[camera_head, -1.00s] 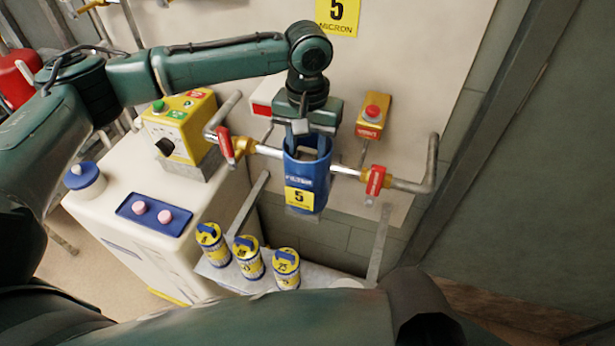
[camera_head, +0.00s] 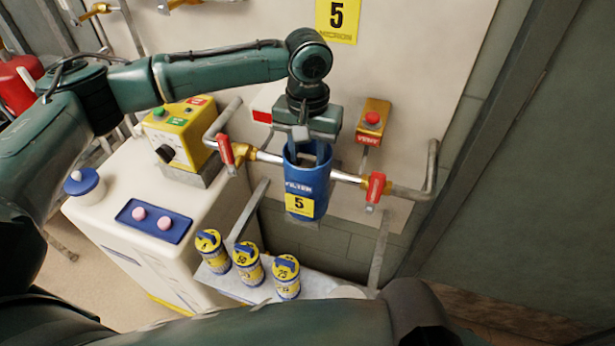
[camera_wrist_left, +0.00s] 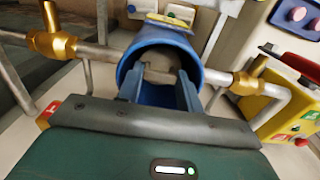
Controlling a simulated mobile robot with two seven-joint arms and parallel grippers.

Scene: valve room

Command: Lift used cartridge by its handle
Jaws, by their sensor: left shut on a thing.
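The blue filter housing (camera_head: 305,190), with a yellow "5" label, stands upright on the pipe run with its top open. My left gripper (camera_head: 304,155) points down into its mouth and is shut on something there. In the left wrist view the fingers (camera_wrist_left: 160,88) reach into the blue housing (camera_wrist_left: 158,40). A dull grey-beige part (camera_wrist_left: 160,74) shows inside, at the fingers; it looks like the used cartridge's handle, but I cannot make out its shape. The cartridge body is hidden by the housing wall. My right gripper is not in view.
Red-handled valves (camera_head: 226,151) and (camera_head: 375,188) flank the housing. A vent button box (camera_head: 373,120) is close on the right, a yellow control box (camera_head: 178,135) on the left. Several yellow-and-blue cartridges (camera_head: 249,264) stand on the shelf below. A white cabinet (camera_head: 125,205) stands left.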

